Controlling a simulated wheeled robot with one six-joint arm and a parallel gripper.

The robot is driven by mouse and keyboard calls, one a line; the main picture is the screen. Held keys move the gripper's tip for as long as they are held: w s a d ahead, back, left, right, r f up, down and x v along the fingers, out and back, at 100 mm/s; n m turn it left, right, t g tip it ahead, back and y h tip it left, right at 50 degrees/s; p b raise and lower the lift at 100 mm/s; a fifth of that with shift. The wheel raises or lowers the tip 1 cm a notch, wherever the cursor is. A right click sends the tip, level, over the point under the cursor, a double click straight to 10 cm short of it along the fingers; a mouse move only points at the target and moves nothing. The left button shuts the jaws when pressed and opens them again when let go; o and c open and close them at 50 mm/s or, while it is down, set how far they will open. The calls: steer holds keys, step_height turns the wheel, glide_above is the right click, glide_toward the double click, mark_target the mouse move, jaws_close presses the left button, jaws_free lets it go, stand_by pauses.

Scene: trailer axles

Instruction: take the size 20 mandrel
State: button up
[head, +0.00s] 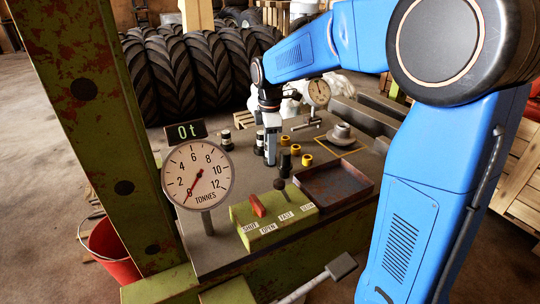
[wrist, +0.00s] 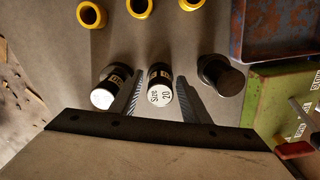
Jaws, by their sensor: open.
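The size 20 mandrel (wrist: 160,92) is a black cylinder with a white end marked "Size 20", in the middle of a row of three in the wrist view. My gripper (wrist: 160,99) is open, with one striped finger on each side of this mandrel and small gaps between. In the head view my gripper (head: 270,148) points down at the row and hides the middle mandrel. A second mandrel (wrist: 109,88) with a white end and yellowish label stands to the left. A black flanged piece (wrist: 220,75) stands to the right.
Several yellow rings (head: 295,149) lie behind the row. A rusty tray (head: 335,186) and a green control box (head: 270,222) with a red lever are close on the near side. A dial gauge (head: 197,175) reading in tonnes stands at the left, near a green post (head: 85,120).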

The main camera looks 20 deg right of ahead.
steer(key=shift+f, duration=0.4)
jaws_close()
